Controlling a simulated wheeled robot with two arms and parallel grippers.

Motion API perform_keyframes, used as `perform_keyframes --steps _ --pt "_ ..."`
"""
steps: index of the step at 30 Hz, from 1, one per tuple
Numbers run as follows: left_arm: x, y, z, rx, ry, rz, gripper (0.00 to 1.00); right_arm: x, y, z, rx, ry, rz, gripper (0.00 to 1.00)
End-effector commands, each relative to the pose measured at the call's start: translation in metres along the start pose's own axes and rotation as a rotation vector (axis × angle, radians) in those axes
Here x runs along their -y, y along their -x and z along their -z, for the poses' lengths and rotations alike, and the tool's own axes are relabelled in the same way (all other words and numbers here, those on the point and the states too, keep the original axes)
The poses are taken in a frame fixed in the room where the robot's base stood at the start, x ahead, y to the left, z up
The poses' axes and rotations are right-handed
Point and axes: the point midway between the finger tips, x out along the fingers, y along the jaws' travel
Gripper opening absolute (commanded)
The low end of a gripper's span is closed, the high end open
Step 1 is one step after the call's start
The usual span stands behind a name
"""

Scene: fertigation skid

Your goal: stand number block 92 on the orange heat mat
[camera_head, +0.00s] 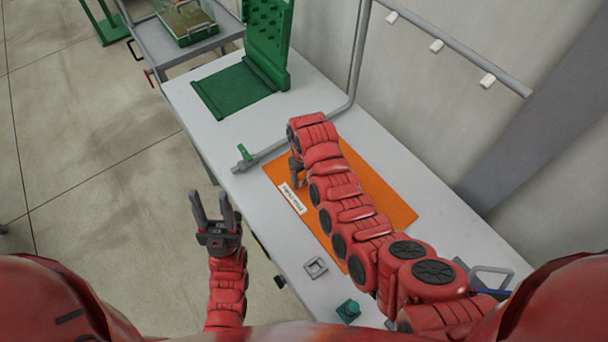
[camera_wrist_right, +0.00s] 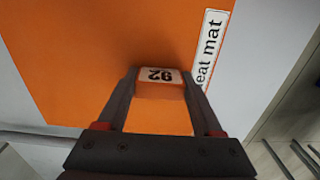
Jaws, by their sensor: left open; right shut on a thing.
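The orange heat mat (camera_head: 385,192) lies flat on the pale bench, with a white "heat mat" label (camera_head: 293,199) along its near-left edge. Number block 92 (camera_wrist_right: 160,82) is orange with a white face that reads 92, upside down in the right wrist view. My right gripper (camera_head: 297,172) is over the left part of the mat and shut on the block, which sits between its fingertips. In the head view my arm and gripper hide the block. I cannot tell whether it touches the mat. My left gripper (camera_head: 213,200) is open and empty, off the bench's near side.
A grey pipe with a green-handled valve (camera_head: 246,155) runs past the mat's far-left end. A green stand (camera_head: 245,80) is further back. A small square grey frame (camera_head: 316,267) and a teal block (camera_head: 348,310) lie near the bench's front edge. A wall closes the right side.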

Motion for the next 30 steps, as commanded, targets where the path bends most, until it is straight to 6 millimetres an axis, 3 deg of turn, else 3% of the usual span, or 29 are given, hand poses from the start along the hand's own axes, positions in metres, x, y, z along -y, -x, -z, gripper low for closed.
perform_keyframes --steps 10,11,16,26,30 --pt "0.0 0.003 -0.001 0.0 0.0 0.0 0.47 0.0 -0.005 0.0 -0.001 0.0 0.0 0.14" --pt "0.0 0.003 -0.001 0.0 0.0 0.0 0.47 0.0 -0.005 0.0 -0.001 0.0 0.0 0.7" --pt "0.0 0.002 0.0 0.0 0.0 0.0 0.47 0.0 -0.004 0.0 -0.001 0.0 0.0 0.98" --pt "0.0 -0.002 0.0 0.0 0.0 0.0 0.47 0.0 0.0 0.0 -0.001 0.0 0.0 0.98" --pt "0.0 0.007 -0.001 0.0 0.0 0.0 0.47 0.0 0.008 0.002 -0.005 -0.001 -0.001 0.98"
